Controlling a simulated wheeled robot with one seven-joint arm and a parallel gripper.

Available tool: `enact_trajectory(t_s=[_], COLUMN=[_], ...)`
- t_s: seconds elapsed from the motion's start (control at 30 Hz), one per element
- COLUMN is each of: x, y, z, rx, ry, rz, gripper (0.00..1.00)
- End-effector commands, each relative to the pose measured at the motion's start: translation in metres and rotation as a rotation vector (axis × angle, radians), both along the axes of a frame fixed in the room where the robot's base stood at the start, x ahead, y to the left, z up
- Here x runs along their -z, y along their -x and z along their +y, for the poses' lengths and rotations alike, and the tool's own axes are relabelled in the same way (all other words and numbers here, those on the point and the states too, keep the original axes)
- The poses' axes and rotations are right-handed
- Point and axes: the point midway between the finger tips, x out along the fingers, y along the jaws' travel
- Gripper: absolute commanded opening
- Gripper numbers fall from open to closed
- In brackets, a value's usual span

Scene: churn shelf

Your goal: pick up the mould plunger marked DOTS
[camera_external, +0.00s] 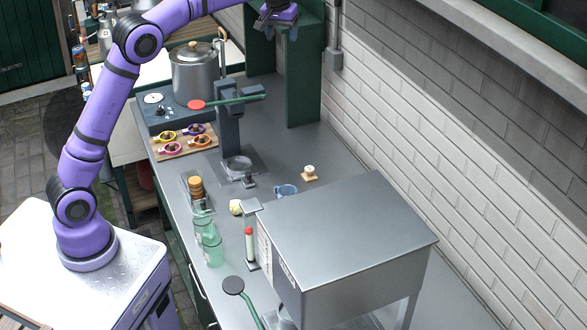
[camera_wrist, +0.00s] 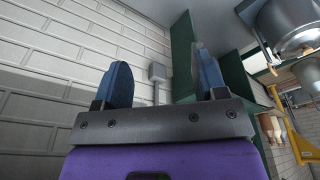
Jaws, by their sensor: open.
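My gripper (camera_external: 281,29) is high up at the top of the external view, in front of the green shelf unit and well above the counter. In the wrist view its two blue fingers (camera_wrist: 163,72) stand wide apart with nothing between them. Several small round pieces in yellow, purple, pink and orange sit on a wooden board (camera_external: 158,156) at the counter's left. They may be the mould plungers, but I cannot tell, and no DOTS marking is readable. My gripper is far from them, up and to the right.
A grey press (camera_external: 229,130) with a red-ended green lever stands right of the board. A steel pot (camera_external: 194,74) is behind it. A large metal box (camera_external: 345,235), green glasses (camera_external: 211,247) and a blue mug (camera_external: 286,191) stand nearer. The brick wall (camera_external: 440,130) bounds the right.

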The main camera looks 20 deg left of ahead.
Motion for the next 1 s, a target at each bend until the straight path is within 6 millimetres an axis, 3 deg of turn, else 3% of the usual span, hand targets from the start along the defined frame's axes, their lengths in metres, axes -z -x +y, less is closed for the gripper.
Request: enact_trajectory(t_s=[0.2,0.6,0.87,1.0], x=[0.023,0.05,0.08,0.108], y=[-0.007,-0.01,-0.009,-0.009], z=[-0.041,-0.086,-0.084,-0.084], rx=[0.001,0.001,0.0,0.0], ry=[-0.012,-0.026,-0.027,-0.028], rz=[0.013,0.025,0.027,0.027], gripper=[0.65,0.65,0.65,0.65])
